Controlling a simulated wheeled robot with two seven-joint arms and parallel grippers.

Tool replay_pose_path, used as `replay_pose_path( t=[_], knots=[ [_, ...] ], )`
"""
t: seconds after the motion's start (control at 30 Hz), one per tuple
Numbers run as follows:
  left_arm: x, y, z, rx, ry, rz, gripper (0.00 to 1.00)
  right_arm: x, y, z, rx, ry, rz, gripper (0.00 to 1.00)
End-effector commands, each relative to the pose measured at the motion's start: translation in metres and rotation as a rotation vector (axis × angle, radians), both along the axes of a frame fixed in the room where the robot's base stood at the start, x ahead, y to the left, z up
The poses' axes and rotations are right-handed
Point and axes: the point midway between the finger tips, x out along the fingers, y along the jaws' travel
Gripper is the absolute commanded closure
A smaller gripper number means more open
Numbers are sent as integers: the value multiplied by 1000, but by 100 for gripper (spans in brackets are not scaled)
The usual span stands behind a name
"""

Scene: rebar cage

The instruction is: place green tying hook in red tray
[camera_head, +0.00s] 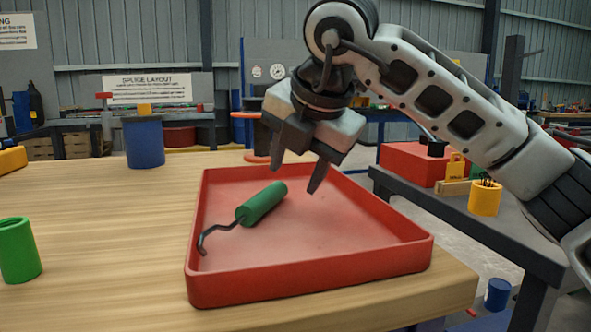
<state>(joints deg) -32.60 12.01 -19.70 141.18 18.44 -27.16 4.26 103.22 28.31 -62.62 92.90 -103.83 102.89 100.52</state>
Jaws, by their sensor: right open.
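The green tying hook (262,204) lies inside the red tray (310,280), in its left half. Its green handle points up and to the right, and its dark bent wire hook reaches toward the tray's left wall. The tray sits on the wooden table near the right front edge. My right gripper (297,178) is open and empty above the far part of the tray, with its fingers pointing down. It is apart from the hook. My left gripper does not show.
A green cylinder (18,250) stands at the table's left, and a blue cylinder (144,143) stands at the back. A yellow object (12,160) lies at the far left. A dark side bench at the right holds a red box (413,163) and a yellow cup (485,198).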

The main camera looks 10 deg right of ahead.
Motion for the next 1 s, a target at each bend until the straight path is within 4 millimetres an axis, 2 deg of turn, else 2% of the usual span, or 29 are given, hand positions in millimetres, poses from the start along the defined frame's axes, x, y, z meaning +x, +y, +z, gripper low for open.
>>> replay_pose_path(
  t=[0.2,0.43,0.63,1.0],
  knots=[
    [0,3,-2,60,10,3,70,-26,-5,44,0,-5,-1,54],
    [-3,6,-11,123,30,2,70,-49,-10,79,0,-3,-1,54],
    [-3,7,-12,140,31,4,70,-57,-11,90,-1,0,-1,54],
    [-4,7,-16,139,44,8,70,-58,-11,91,0,-1,-1,54]
  ],
)
